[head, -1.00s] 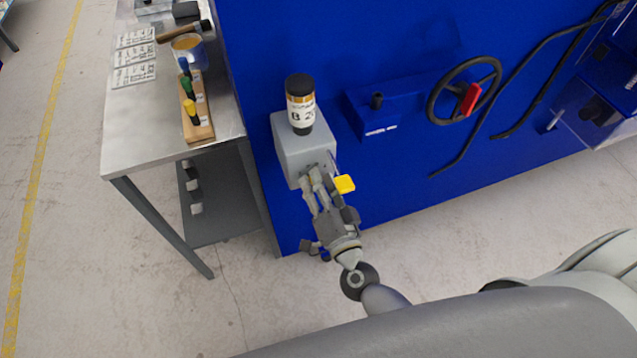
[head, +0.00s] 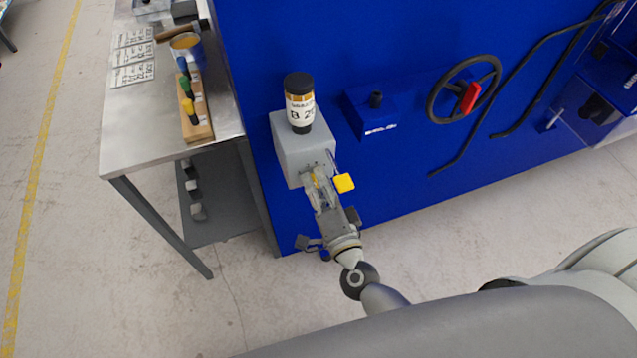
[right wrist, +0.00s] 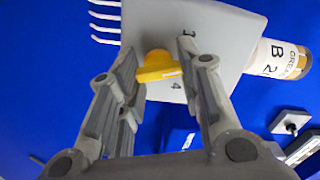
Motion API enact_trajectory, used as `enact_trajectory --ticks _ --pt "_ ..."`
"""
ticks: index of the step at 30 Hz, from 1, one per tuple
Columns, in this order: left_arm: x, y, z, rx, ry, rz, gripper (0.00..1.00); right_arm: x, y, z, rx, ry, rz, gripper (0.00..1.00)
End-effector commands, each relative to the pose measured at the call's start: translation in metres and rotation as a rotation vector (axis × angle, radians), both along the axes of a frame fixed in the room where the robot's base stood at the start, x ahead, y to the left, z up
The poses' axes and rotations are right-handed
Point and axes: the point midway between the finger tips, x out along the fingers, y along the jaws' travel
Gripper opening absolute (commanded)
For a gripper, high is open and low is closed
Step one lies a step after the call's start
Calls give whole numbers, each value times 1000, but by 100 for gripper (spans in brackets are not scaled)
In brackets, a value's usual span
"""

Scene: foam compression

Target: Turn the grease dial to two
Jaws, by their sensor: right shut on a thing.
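The grey grease box (head: 297,157) is mounted on the blue panel, with an amber canister (head: 300,105) labelled B on top. The yellow grease dial (right wrist: 158,67) is on the box face in the right wrist view, between my right gripper's (right wrist: 157,65) fingers. A printed 4 shows below the dial; another mark beside it is partly hidden by a finger. In the head view my right gripper (head: 313,177) is at the box front, shut on the dial, which is mostly covered there. The dial's exact setting cannot be read. My left gripper is not in view.
A yellow square piece (head: 344,183) sits just right of my right gripper. A black handwheel (head: 464,90) and a small blue box (head: 370,112) are on the blue panel (head: 400,165). A metal table (head: 150,140) with tools stands at the left.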

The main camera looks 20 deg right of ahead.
Motion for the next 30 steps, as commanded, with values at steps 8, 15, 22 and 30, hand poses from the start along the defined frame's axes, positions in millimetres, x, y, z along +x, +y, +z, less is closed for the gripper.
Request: enact_trajectory --ticks 8,15,22,30 --pt "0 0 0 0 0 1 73 0 0 -1 -1 1 1 50" --pt "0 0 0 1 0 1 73 0 0 0 -1 1 1 55" --pt "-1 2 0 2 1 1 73 -9 0 -1 -2 2 1 55" --pt "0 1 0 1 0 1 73 -62 -2 -2 -4 6 2 55"
